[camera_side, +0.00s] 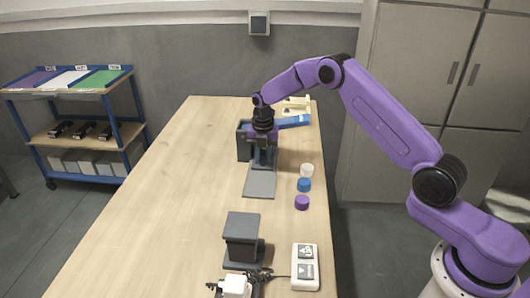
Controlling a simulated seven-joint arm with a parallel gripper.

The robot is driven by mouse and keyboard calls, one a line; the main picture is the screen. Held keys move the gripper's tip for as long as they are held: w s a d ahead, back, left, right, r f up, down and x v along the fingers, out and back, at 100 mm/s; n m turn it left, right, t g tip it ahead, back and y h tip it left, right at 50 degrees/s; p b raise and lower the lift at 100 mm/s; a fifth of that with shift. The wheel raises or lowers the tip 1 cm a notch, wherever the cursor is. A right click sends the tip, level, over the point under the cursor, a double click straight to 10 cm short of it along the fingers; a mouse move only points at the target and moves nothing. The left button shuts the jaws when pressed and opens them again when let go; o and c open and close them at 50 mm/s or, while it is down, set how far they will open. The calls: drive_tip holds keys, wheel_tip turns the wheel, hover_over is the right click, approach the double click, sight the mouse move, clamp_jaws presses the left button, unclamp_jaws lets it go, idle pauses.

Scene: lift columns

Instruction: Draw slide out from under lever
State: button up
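A dark grey column (243,146) stands on a flat grey base plate (260,185) toward the far part of the table. My purple gripper (264,147) points down at this column, overlapping it in the picture. Its fingers are too small and dark to show whether they are open or shut, or whether they touch anything. A blue bar (294,121) sticks out to the right behind the gripper, with a beige part (297,105) beyond it. I cannot tell for certain which pieces are the slide and the lever; my gripper hides part of the column.
White (306,170), blue (304,184) and purple (302,202) round pieces line the right side of the wooden table (160,200). A second grey block (242,232), a white button box (305,268) and a white device (236,287) are nearer. The table's left is clear.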

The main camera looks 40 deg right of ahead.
drive_tip(key=shift+s+a, duration=3.6)
drive_tip(key=shift+a, duration=0.15)
drive_tip(key=o, duration=0.8)
drive_tip(key=shift+r, duration=0.1)
wheel_tip(320, 180, up, 6)
drive_tip(key=shift+d+f, duration=0.1)
drive_tip(key=shift+s, duration=0.1)
